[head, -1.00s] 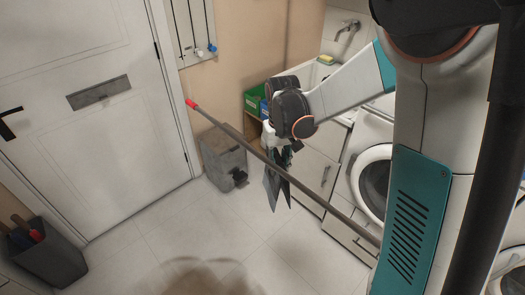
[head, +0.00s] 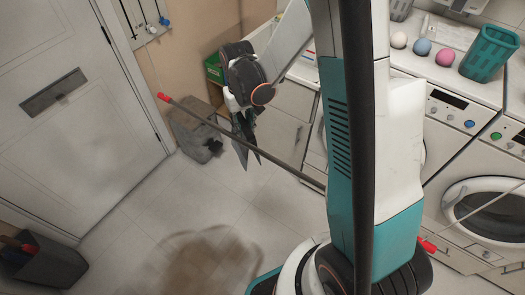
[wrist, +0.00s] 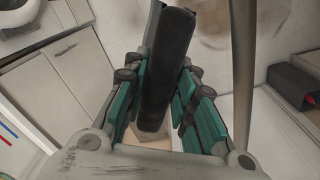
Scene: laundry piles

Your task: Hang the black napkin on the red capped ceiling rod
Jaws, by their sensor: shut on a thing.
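The black napkin (head: 246,153) hangs in dark pointed folds from my gripper (head: 240,113) in the head view. My gripper is shut on it; in the wrist view the dark cloth (wrist: 168,65) runs between the teal fingers (wrist: 160,110). The red-capped rod (head: 280,165) slants across the head view from a red cap at upper left, passes behind my arm, and shows another red cap at lower right. It crosses the picture at the napkin's height; I cannot tell whether they touch. A grey bar beside the fingers in the wrist view (wrist: 243,60) may be this rod.
A white door (head: 75,100) stands at left and a grey bin (head: 195,135) by the wall. A dark bin (head: 45,265) is at lower left. Washing machines (head: 490,215) and a counter with a teal basket (head: 489,52) are at right. The tiled floor (head: 150,215) is open.

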